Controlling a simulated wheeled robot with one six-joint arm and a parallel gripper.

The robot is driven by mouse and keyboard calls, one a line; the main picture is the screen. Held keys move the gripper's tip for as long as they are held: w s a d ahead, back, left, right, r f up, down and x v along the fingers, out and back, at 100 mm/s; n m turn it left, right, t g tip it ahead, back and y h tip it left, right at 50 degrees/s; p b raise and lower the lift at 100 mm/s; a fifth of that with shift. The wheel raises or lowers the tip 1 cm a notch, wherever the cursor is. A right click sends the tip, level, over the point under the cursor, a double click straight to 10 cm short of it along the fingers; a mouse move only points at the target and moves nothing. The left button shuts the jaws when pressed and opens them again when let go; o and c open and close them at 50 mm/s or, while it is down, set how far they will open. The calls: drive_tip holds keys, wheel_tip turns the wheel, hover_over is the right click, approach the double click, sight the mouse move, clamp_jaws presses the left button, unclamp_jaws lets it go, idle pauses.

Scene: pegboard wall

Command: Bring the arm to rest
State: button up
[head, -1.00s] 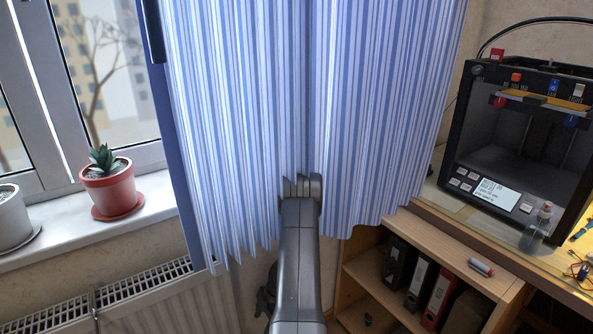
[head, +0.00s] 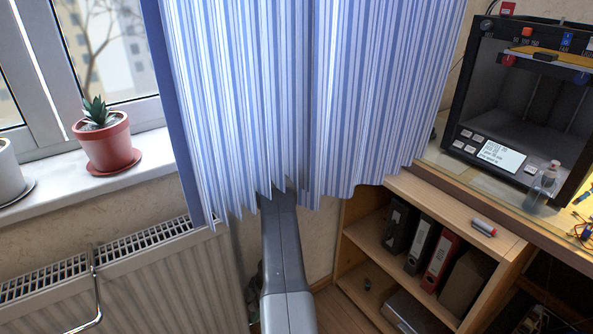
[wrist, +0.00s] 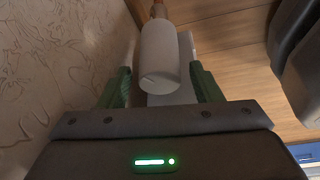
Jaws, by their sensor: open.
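My arm (head: 285,262) rises from the bottom of the head view, and its upper end goes out of sight behind the blue striped curtain (head: 300,95). My gripper is hidden there. In the wrist view my gripper (wrist: 160,78) is open, with its green fingers apart. A whitish bottle-like object (wrist: 158,52) with a reddish-brown top shows in the gap between the fingers. I cannot tell whether it lies between them or beyond them, and no finger visibly touches it.
A potted plant (head: 107,140) stands on the windowsill above a radiator (head: 150,285). A wooden shelf (head: 440,213) with binders (head: 440,262) and a 3D printer (head: 515,105) are at right. Textured wallpaper (wrist: 60,60) is close at left in the wrist view.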

drive_tip(key=shift+f+m+t+b, duration=0.1)
drive_tip(key=shift+m+t+b, duration=0.4)
drive_tip(key=shift+m+b, duration=0.8)
drive_tip(key=shift+m, duration=0.5)
drive_tip(key=shift+m+t, duration=0.4)
